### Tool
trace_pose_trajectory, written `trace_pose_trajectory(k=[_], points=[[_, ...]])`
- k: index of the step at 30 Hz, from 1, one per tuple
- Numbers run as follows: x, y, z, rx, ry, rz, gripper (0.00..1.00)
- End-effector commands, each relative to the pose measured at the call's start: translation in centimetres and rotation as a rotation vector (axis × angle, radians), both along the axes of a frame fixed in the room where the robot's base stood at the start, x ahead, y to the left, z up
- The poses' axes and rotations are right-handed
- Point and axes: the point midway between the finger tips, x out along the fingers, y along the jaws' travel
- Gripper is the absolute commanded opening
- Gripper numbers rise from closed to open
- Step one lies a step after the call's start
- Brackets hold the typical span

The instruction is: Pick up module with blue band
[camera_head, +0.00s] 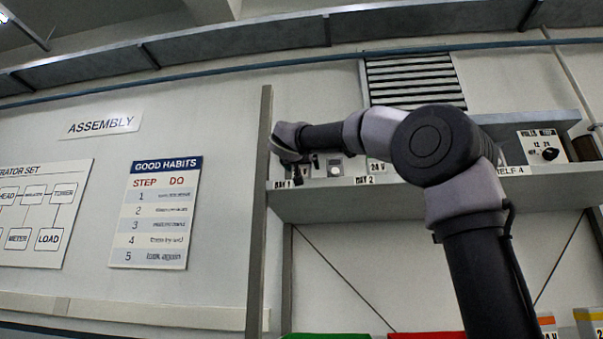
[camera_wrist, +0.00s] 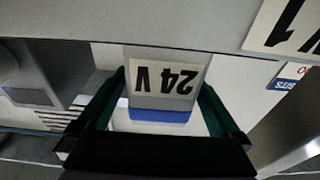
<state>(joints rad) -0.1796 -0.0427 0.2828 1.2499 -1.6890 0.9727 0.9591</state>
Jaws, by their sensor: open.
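The module with the blue band (camera_wrist: 160,116) shows in the wrist view as a pale block with an upside-down "24 V" label above the band. My gripper (camera_wrist: 163,84) is open, with one dark green finger on each side of this module. I cannot tell whether either finger touches it. In the head view my gripper (camera_head: 287,150) is at the left end of the shelf, near the "BAY 1" label, and it hides part of what stands there.
The grey shelf (camera_head: 420,204) carries other units, among them a block marked "24 V" (camera_head: 378,166) above "BAY 2" and a dial box (camera_head: 543,148) at the right. An upright post (camera_head: 259,220) stands close left of my gripper. Green (camera_head: 325,336) and red (camera_head: 427,335) items show below.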

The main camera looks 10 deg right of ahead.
Motion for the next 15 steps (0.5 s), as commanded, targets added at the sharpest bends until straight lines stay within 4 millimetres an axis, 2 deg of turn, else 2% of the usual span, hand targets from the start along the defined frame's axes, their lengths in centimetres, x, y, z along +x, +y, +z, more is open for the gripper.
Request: trace_pose_trajectory(k=[4,11,12,14,15], points=[[1.42,-0.49,0.17,0.001,0.001,0.001,1.0],[1.61,-0.57,0.22,0.0,0.0,0.001,1.0],[1.61,-0.57,0.22,0.0,0.0,0.001,0.96],[1.6,-0.57,0.22,0.0,0.0,0.001,0.73],[1.6,-0.57,0.22,0.0,0.0,0.001,0.58]])
